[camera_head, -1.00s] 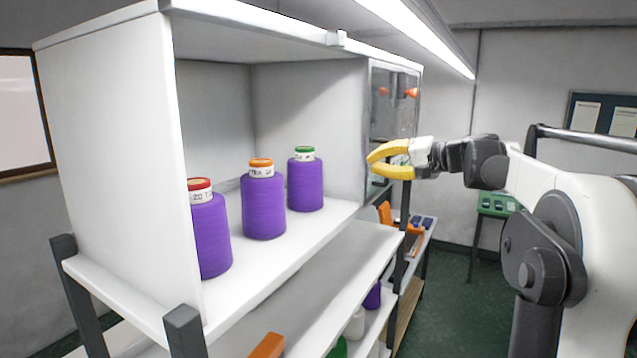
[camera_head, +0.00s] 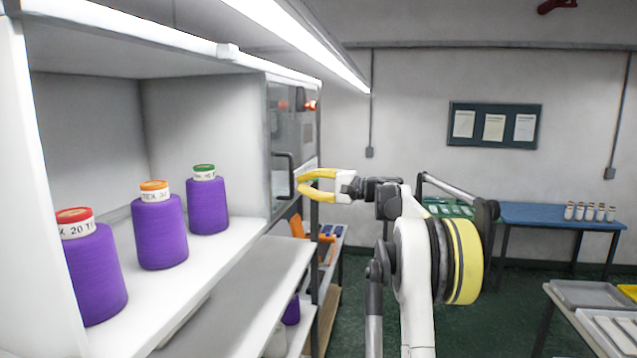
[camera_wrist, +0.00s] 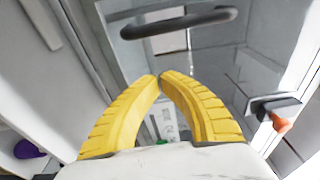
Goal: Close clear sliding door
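The clear sliding door (camera_head: 283,125) is at the right end of the white cabinet in the head view. The left part of the cabinet front is open. A dark bar handle (camera_head: 292,176) is on the door's lower part; a dark bar handle (camera_wrist: 180,22) also crosses the top of the wrist view. My gripper (camera_head: 301,184) has yellow curved fingers and is just right of the handle in the head view. In the wrist view its fingertips (camera_wrist: 159,77) meet with nothing visible between them, apart from the handle.
Purple yarn cones (camera_head: 160,230) stand on the open white shelf. An orange fitting (camera_head: 311,106) is at the cabinet's right end, and another orange-tipped part (camera_wrist: 281,121) shows in the wrist view. A blue table (camera_head: 560,214) stands at the back right.

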